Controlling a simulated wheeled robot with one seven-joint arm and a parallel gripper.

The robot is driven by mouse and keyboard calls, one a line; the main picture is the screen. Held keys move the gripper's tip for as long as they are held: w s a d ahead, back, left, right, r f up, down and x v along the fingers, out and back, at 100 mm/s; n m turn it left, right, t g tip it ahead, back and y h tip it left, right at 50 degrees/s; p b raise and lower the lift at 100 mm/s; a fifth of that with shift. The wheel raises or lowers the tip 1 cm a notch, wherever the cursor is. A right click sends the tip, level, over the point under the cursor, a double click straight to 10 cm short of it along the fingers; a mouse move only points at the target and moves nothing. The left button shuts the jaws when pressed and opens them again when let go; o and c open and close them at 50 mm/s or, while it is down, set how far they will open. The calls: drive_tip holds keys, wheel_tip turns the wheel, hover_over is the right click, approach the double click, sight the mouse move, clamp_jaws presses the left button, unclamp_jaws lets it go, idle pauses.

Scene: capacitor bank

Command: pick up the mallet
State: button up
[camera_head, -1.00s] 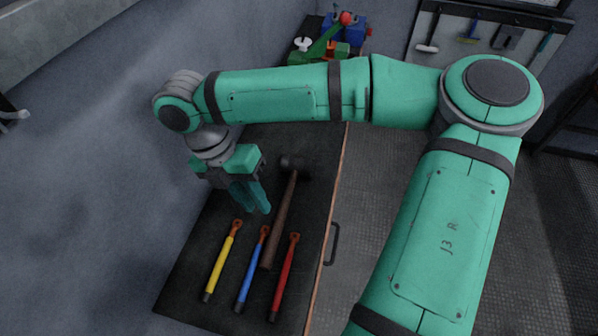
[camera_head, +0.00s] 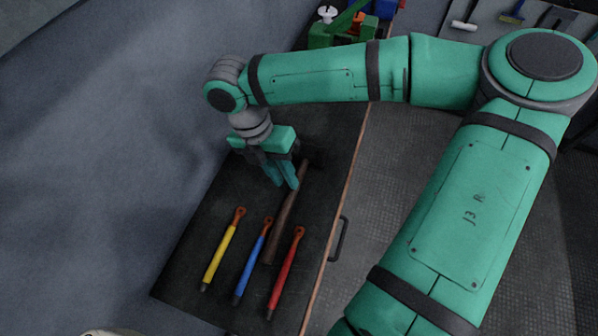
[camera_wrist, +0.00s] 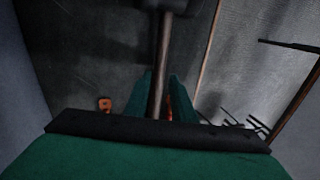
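The mallet lies on the dark bench top (camera_head: 215,195), its brown handle (camera_head: 285,222) running from lower left to its dark head (camera_head: 316,157) at upper right. My gripper (camera_head: 286,185) points down at the handle's upper part, near the head, and partly hides it. In the wrist view, the handle (camera_wrist: 160,65) runs between my two green fingertips (camera_wrist: 159,85), and part of the head (camera_wrist: 167,5) shows at the top edge. The fingers look apart on either side of the handle. I cannot tell whether they touch it.
Yellow (camera_head: 219,258), blue (camera_head: 250,268) and red (camera_head: 284,275) tools with orange ends lie on the bench beside the handle. A bench handle (camera_head: 340,240) sticks out at the right edge. Green and blue items (camera_head: 335,32) stand at the back. A wall is on the left.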

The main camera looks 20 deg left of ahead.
sight(291, 191)
drive_tip(key=x, duration=0.4)
drive_tip(key=shift+d+f, duration=0.15)
drive_tip(key=shift+f, duration=0.4)
drive_tip(key=shift+w, duration=0.15)
clamp_jaws()
drive_tip(key=shift+r, duration=0.1)
